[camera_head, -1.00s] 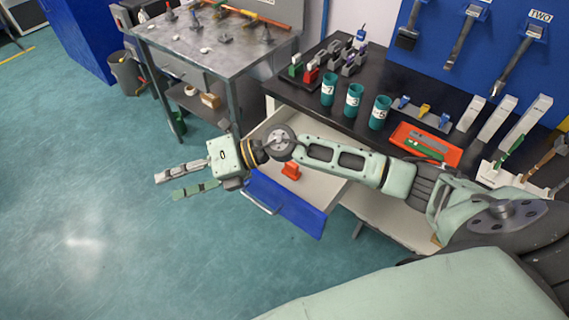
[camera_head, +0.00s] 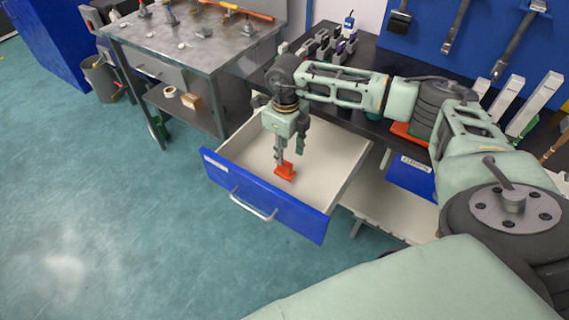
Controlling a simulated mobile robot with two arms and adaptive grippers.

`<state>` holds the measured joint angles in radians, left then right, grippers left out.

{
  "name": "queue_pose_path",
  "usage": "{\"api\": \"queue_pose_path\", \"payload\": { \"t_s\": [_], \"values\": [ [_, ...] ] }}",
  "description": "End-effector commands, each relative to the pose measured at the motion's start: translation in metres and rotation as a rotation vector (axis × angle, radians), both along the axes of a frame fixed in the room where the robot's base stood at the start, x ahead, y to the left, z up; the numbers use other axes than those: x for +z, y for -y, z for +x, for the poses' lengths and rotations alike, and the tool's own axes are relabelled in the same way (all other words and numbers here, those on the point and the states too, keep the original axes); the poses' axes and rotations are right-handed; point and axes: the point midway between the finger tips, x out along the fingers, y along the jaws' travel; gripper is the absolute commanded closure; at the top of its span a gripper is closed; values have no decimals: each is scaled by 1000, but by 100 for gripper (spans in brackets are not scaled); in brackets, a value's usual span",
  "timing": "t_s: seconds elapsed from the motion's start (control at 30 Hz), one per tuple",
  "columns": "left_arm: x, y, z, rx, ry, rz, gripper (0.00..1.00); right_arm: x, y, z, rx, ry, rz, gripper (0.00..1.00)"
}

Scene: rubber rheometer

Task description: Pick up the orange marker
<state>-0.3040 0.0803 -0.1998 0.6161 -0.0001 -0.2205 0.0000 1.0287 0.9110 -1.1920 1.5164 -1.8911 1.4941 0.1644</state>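An orange-red block-like piece, which I take as the orange marker (camera_head: 285,172), sits inside the open drawer (camera_head: 265,207), near its front. My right gripper (camera_head: 289,158) points down into the drawer just above and behind the orange marker. Its two fingers stand apart, so it looks open. One finger overlaps the marker's top in the picture, and I cannot tell whether they touch. My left gripper is not in view.
The drawer has a blue front with a metal handle and pale walls; its floor around the marker looks bare. A black worktop (camera_head: 365,62) lies behind my arm. A grey metal table (camera_head: 190,45) stands to the left. Open floor lies in front.

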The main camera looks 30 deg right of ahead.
Motion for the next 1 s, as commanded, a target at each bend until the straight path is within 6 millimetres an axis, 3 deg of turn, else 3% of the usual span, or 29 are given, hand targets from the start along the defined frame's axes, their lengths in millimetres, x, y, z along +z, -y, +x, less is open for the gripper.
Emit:
{"api": "queue_pose_path", "payload": {
  "t_s": [0.33,0.67,1.0],
  "values": [
    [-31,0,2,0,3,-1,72,-46,-5,-1,2,0,2,62],
    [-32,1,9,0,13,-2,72,-50,-5,-1,2,1,3,63],
    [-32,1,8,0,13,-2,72,-50,-5,-1,1,1,3,93]
  ]
}}
